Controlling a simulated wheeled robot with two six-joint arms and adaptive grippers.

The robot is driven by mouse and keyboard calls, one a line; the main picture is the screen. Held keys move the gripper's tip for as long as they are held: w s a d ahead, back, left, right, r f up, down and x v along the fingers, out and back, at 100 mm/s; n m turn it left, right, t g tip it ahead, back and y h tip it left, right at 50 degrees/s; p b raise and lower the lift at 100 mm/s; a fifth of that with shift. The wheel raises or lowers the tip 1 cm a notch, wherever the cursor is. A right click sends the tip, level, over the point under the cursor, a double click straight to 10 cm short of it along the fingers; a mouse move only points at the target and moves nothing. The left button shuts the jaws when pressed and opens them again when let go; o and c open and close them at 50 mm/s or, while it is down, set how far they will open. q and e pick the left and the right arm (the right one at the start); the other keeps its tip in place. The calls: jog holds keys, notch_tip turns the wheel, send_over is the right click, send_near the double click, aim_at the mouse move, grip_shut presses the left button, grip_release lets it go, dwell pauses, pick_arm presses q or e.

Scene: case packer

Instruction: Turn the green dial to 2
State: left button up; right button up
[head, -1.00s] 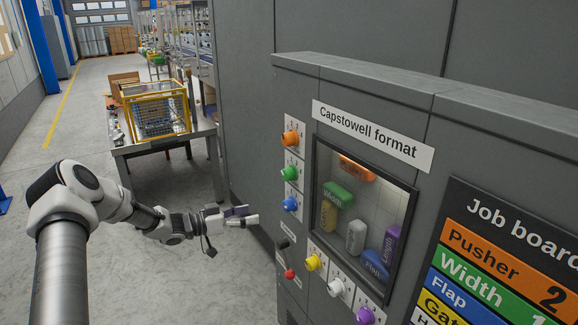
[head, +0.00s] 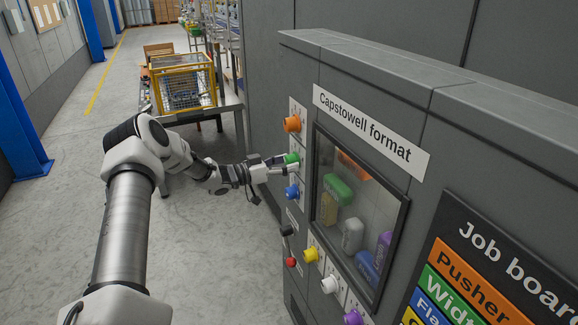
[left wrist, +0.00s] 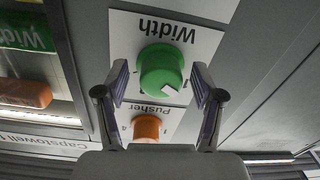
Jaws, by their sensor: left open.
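The green dial (head: 292,158) sits on the machine's front panel, second from the top in the left column. In the left wrist view the dial (left wrist: 161,68) is under an upside-down "Width" label. Its white pointer mark is toward the lower right of that picture; the number it points at cannot be read surely. My left gripper (head: 284,163) is at the dial. In the left wrist view its two fingers (left wrist: 161,88) are open, one on each side of the dial, with small gaps showing. My right gripper is not in view.
An orange dial (head: 292,124) is just above and a blue dial (head: 292,192) just below. A red-knobbed lever (head: 290,262) and a yellow dial (head: 311,254) are lower. A window (head: 352,215) is to the right. Floor (head: 215,285) left of the panel is clear.

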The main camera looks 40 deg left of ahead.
pick_arm(q)
jog(key=shift+w+d+f, duration=0.1)
jog(key=shift+w+d, duration=0.1)
jog(key=shift+w, duration=0.3)
jog(key=shift+s+a, duration=0.15)
jog(key=shift+s, duration=0.2)
jog(key=shift+s+a+r, duration=0.15)
jog(key=shift+s+r, duration=0.05)
jog(key=c, duration=1.1)
jog(key=shift+c, duration=0.2)
jog(key=shift+m, duration=0.3)
jog(key=m, duration=0.3)
jog(key=shift+r+p, duration=0.1)
jog(key=shift+p, duration=0.2)
jog(key=shift+m, duration=2.1)
jog(key=shift+w, duration=0.1)
